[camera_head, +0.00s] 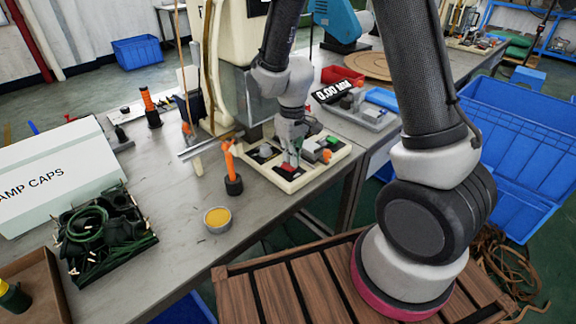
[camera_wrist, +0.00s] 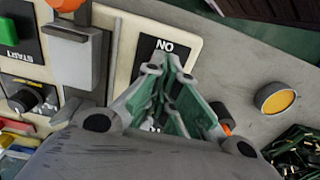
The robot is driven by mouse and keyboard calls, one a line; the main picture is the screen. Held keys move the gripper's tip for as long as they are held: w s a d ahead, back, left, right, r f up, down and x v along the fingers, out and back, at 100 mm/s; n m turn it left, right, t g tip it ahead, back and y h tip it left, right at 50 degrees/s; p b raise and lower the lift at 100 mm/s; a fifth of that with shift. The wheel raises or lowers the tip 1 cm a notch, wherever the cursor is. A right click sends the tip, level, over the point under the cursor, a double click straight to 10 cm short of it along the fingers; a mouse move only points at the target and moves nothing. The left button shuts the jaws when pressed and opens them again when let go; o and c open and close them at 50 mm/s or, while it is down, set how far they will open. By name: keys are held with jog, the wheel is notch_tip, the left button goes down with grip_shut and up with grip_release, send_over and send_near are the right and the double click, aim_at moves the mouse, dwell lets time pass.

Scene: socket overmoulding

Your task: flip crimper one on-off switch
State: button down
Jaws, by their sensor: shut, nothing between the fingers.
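The control panel (camera_head: 322,168) of the crimper is a cream plate at the table's right edge; it also shows in the wrist view (camera_wrist: 118,58). Its on-off switch has a black label plate (camera_wrist: 150,47) whose "ON" reads upside down in the wrist view. My gripper (camera_head: 290,165) is shut and empty, pointing down at the panel. In the wrist view its fingertips (camera_wrist: 167,62) overlap the label plate and hide the switch itself. A small red part (camera_head: 288,168) shows by the fingertips in the head view. I cannot tell whether the fingers touch the switch, or its position.
The panel also carries a green start button (camera_wrist: 8,30), a black knob (camera_wrist: 24,100) and a grey raised box (camera_wrist: 75,55). An orange-handled tool (camera_head: 231,165) and a yellow-filled cup (camera_head: 217,219) stand close left. Green wired parts (camera_head: 105,235) lie at front left.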

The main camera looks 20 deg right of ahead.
aim_at(291, 167)
jog(key=shift+f, duration=0.95)
dwell(0.3)
jog(key=shift+r, duration=3.55)
jog(key=s+d+r+m+t, duration=0.2)
jog(key=s+d+r, duration=0.5)
jog(key=s+r, duration=0.2)
jog(key=s+d+r+m+t, duration=0.2)
jog(key=s+d+r+m, duration=0.1)
jog(key=s+d+r, duration=0.4)
jog(key=s+r, duration=0.3)
jog(key=r, duration=0.2)
jog(key=shift+s+d, duration=0.15)
jog(key=shift+s, duration=0.15)
